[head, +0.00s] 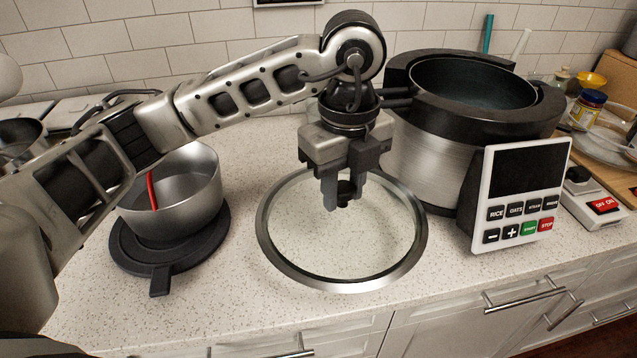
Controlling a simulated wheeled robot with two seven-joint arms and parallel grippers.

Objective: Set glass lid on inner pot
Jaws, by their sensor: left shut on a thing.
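The glass lid (340,277) is a clear disc with a steel rim and a dark knob (346,192) at its centre, in the middle of the head view. My left gripper (344,200) points down over it and is shut on the knob. I cannot tell whether the lid rests on the counter or hangs just above it. The multicooker (430,160), with a black collar and a keypad panel (520,185), stands behind and to the right. The dark inner pot (475,85) sits inside it, open at the top. My right gripper is not in view.
A steel saucepan (185,190) with a red strip sits on a black round base (170,250) at the left. A white switch box (590,200) and a spice jar (585,108) are at the right. The counter's front edge (240,340) runs below the lid.

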